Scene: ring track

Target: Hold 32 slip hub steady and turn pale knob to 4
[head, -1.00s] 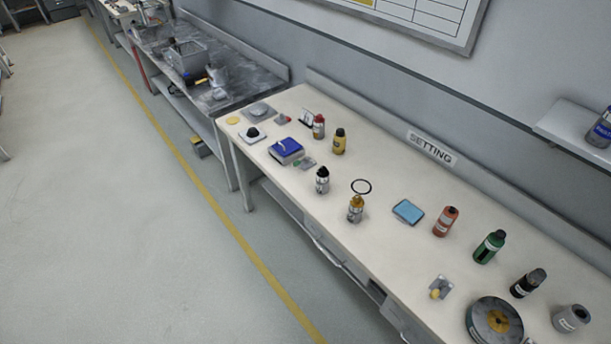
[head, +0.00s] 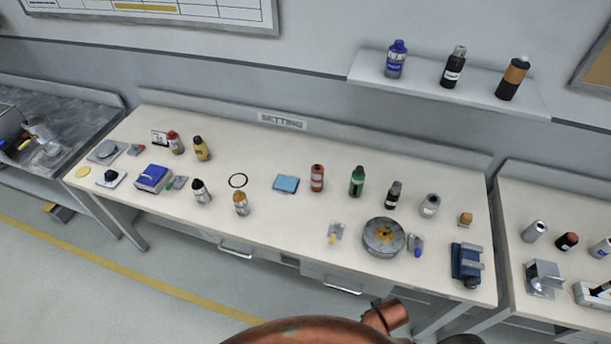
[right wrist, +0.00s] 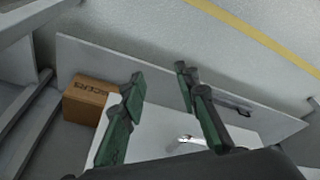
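Several small labelled bottles and cans stand on the bench, among them a grey one (head: 430,205), a black one (head: 393,194), a green one (head: 357,181) and an orange one (head: 317,178). Their labels are too small to read, so I cannot tell which thing is the 32 slip hub. I cannot single out the pale knob or its number. My right gripper (right wrist: 159,76) shows in the right wrist view, its two dark green fingers apart and nothing between them. It is away from the bench-top objects. My left gripper is in neither current view.
The long cream bench (head: 270,222) bears a "SETTING" sign (head: 282,121), a round grey disc-like device (head: 384,238) and a blue vise-like device (head: 466,262). A wall shelf (head: 430,95) holds three bottles. A cardboard box (right wrist: 88,100) shows in the right wrist view.

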